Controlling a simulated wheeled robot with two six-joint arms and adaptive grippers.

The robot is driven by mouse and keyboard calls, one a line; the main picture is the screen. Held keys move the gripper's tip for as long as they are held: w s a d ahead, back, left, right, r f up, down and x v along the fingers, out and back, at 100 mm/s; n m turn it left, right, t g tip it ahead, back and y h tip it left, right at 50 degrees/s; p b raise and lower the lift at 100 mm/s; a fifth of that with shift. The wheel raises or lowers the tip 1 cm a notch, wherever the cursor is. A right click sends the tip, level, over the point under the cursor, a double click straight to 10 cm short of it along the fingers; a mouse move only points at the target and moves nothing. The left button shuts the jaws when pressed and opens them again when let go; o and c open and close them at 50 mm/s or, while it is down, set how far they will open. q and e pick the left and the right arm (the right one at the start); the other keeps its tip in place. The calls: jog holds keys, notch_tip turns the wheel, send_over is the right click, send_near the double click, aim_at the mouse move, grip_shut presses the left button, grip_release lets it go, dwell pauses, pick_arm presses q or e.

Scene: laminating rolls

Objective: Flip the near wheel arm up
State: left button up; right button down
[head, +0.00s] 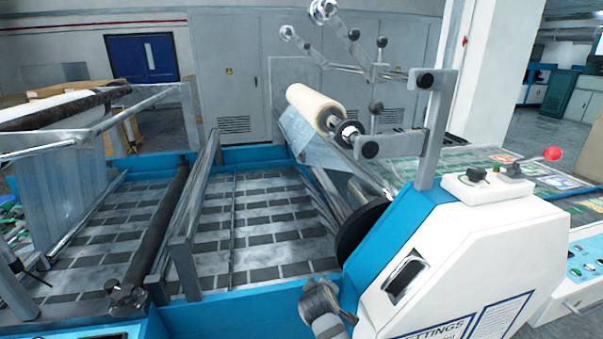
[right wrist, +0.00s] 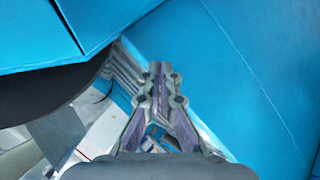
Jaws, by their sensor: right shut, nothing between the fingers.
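Two slim metal wheel arms slant up and left from the cross bar in the head view. The one with the larger wheel, which looks nearer, is the near wheel arm (head: 343,27); its wheel is at the top edge. The far wheel arm (head: 312,50) has a smaller wheel. Both arms are raised well above the cream roll (head: 315,107). In the right wrist view my right gripper (right wrist: 161,72) is shut and empty, with blue panels around it, apart from both wheel arms as far as I can see. My left gripper is not in view.
A grey bracket (head: 436,130) rises from the blue and white machine housing (head: 470,250). A black disc (head: 358,235) sits beside the housing. A red-knobbed lever (head: 552,154) stands on top. Open air surrounds the raised wheels; grey cabinets (head: 225,75) stand behind.

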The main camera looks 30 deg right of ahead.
jog(key=w+r, duration=0.3)
jog(key=n+t+h, duration=0.7)
jog(key=n+h, duration=0.2)
jog(key=h, duration=0.4)
send_near(311, 20)
jog(key=s+a+f, duration=0.1)
jog(key=a+f, duration=0.3)
jog(key=a, duration=0.2)
jog(key=p+x, duration=0.2)
jog(key=x, duration=0.2)
jog(key=s+d+p+x, duration=0.1)
jog(key=p+x, duration=0.2)
jog(key=x, duration=0.1)
jog(key=s+p+x, duration=0.1)
jog(key=p+x, duration=0.2)
jog(key=x, duration=0.2)
jog(key=shift+s+d+r, duration=0.15)
jog(key=shift+s+r, duration=0.05)
jog(key=shift+r, duration=0.15)
pick_arm(q)
notch_tip(311, 20, up, 8)
jog(key=shift+d, duration=0.2)
pick_arm(e)
jog(key=shift+w, duration=0.1)
